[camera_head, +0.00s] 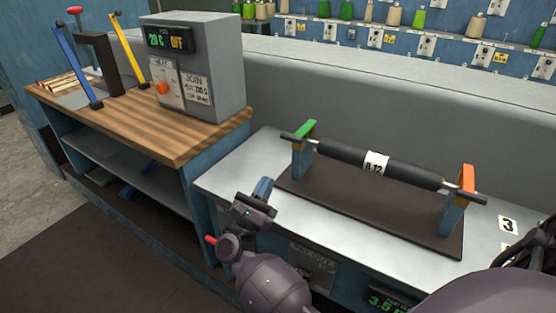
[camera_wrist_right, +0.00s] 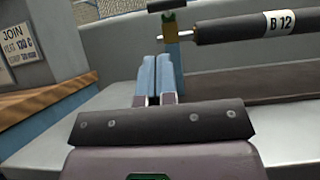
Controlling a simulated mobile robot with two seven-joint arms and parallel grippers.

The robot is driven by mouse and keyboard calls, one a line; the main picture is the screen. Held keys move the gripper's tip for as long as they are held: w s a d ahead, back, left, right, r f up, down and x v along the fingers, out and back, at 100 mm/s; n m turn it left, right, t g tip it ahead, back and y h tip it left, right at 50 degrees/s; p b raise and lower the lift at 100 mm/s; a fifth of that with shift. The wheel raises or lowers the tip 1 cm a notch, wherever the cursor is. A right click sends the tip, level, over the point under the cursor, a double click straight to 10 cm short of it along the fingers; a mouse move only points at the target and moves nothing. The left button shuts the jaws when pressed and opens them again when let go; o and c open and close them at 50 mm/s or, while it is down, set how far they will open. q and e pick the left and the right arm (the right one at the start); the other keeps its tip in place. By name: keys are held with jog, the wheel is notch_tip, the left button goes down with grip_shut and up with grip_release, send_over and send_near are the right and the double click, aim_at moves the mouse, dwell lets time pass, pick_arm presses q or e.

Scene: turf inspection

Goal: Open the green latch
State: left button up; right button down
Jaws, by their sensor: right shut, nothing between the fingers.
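The green latch (camera_head: 305,129) sits on top of the left blue post of a roller stand, at the left end of the black roller (camera_head: 340,160). It lies across the roller's shaft; I cannot tell whether it is fastened. In the right wrist view the green latch (camera_wrist_right: 168,16) is partly visible, beyond the fingertips. My right gripper (camera_head: 264,186) is shut and empty, in front of and to the left of the left post, apart from the latch. Its blue fingers (camera_wrist_right: 160,72) are together in the wrist view. My left gripper is not in view.
An orange latch (camera_head: 468,177) tops the right post. The stand's dark base (camera_head: 370,205) rests on a grey bench (camera_head: 235,180). A wooden-topped bench (camera_head: 180,135) with a grey control box (camera_head: 215,75) stands at the left. A grey ledge (camera_head: 400,130) runs behind the roller.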

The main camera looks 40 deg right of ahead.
jog(key=p, duration=0.2)
send_near(302, 132)
notch_tip(302, 132, up, 3)
jog(key=w, duration=0.1)
jog(key=shift+w+d+r, duration=0.2)
jog(key=shift+w+d, duration=0.1)
jog(key=shift+w, duration=0.05)
